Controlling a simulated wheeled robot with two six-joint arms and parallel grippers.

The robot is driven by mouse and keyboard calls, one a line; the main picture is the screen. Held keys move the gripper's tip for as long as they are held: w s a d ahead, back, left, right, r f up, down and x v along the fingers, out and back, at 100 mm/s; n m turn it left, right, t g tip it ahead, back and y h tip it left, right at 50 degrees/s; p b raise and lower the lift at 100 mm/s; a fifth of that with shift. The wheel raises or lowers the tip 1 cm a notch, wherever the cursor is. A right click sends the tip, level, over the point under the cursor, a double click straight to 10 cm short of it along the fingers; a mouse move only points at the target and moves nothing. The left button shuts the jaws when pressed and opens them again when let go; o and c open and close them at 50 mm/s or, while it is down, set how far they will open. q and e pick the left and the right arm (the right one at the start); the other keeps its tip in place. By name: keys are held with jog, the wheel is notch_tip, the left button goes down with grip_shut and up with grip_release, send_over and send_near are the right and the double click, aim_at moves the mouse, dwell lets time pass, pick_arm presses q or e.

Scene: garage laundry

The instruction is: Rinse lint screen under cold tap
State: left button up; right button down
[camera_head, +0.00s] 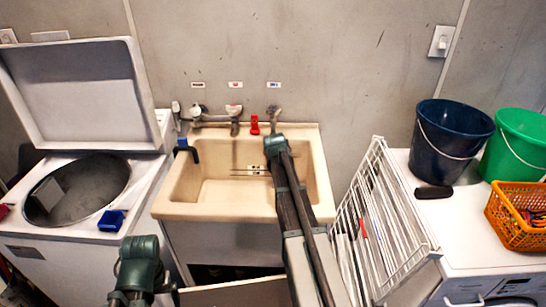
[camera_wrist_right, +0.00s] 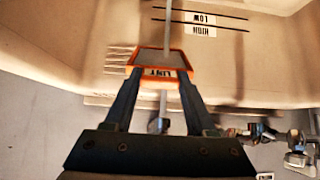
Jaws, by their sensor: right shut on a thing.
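My right gripper (camera_wrist_right: 161,80) is shut on the lint screen (camera_wrist_right: 176,56), an orange-framed grey mesh marked LINT, and holds it over the cream sink (camera_head: 322,180). In the head view the right gripper (camera_head: 275,146) is at the sink's back right, in front of the right-hand tap (camera_head: 274,112), below a blue-marked label (camera_head: 273,84). It hides the screen there. A thin grey streak (camera_wrist_right: 186,20) crosses the screen in the wrist view; I cannot tell whether it is water. My left gripper (camera_head: 138,290) is low at the left, away from the sink; its fingers are unclear.
Other taps (camera_head: 197,113) and a red item (camera_head: 255,125) line the sink's back. An open top-loading washer (camera_head: 20,240) stands left. A white drying rack (camera_head: 385,225) stands close right, beside a white machine with a navy bucket (camera_head: 450,130), green bucket (camera_head: 518,140) and orange basket (camera_head: 515,230).

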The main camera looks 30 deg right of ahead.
jog(key=shift+w+a, duration=0.1)
jog(key=shift+a, duration=0.05)
jog(key=shift+w+a, duration=0.15)
jog(key=shift+a, duration=0.15)
dwell(0.5)
pick_arm(q)
notch_tip(320, 180, up, 3)
jog(key=p, duration=0.3)
pick_arm(e)
jog(key=s+a+r, duration=0.3)
jog(key=s+a, duration=0.2)
jog(key=s, duration=0.3)
jog(key=shift+s, duration=0.25)
pick_arm(q)
jog(key=shift+r, duration=0.15)
pick_arm(e)
jog(key=shift+a+r, duration=0.1)
dwell(0.9)
pick_arm(q)
notch_tip(320, 180, up, 10)
jog(key=p, duration=1)
pick_arm(e)
jog(key=s+a+r, duration=0.2)
jog(key=s+r, duration=0.1)
jog(key=r, duration=0.6)
jog(key=shift+s+r, duration=0.25)
jog(key=shift+r, duration=0.15)
